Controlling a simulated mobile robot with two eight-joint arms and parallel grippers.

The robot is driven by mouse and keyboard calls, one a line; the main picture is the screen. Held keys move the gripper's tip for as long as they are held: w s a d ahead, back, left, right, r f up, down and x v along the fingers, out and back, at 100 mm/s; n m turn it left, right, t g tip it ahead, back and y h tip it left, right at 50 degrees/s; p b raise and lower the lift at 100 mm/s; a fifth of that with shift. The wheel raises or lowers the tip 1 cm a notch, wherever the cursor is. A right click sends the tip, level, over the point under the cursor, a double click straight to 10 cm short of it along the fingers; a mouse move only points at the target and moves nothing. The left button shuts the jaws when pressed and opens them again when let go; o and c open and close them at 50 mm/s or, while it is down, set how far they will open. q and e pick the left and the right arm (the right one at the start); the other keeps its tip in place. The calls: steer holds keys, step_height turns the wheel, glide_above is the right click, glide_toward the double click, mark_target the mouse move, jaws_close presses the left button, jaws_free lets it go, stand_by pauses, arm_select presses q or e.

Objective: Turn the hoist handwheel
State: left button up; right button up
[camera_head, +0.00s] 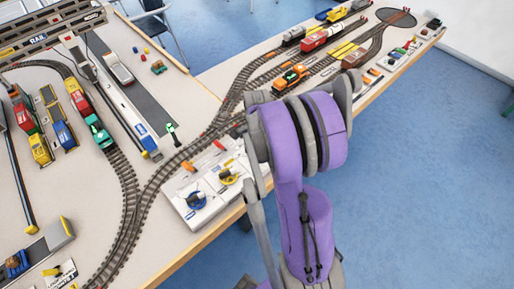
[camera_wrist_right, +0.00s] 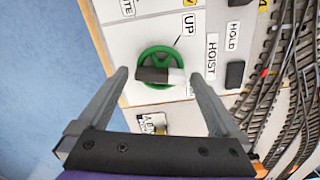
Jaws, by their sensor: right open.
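The green hoist handwheel (camera_wrist_right: 181,52) is on a white panel in the right wrist view, with a black and white grip bar (camera_wrist_right: 152,75) across it. Labels "UP" and "HOIST" are beside it. My right gripper (camera_wrist_right: 160,74) is open, one finger on each side of the wheel, with nothing held between them. I cannot tell how far the fingertips are from the panel. In the head view my purple right arm covers the right part of the control panel (camera_head: 180,217), and the green wheel does not show there. My left gripper is not in view.
A blue knob (camera_head: 196,200) and a yellow knob (camera_head: 228,177) are on the panel left of my arm. Rail tracks (camera_head: 127,200) with toy trains run behind it. A black button (camera_wrist_right: 235,74) marked "HOLD" is right of the wheel. Blue floor lies beyond the table edge.

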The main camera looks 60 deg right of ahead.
steer(key=shift+c, duration=0.2)
steer(key=c, duration=1.2)
steer(key=n+b, duration=0.1)
steer(key=n, duration=0.2)
steer(key=shift+f+b, duration=0.1)
steer(key=shift+b, duration=0.2)
steer(key=n+b, duration=0.1)
steer(key=n, duration=0.1)
steer(key=shift+n, duration=0.4)
steer(key=n+b, duration=0.1)
steer(key=n, duration=0.2)
steer(key=shift+w, duration=0.1)
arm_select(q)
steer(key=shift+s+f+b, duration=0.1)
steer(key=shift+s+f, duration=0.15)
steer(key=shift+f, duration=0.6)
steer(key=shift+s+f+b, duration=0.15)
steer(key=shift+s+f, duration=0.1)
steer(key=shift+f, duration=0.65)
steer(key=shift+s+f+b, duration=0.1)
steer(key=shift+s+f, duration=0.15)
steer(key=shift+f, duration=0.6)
arm_select(e)
steer(key=shift+n, duration=2.1)
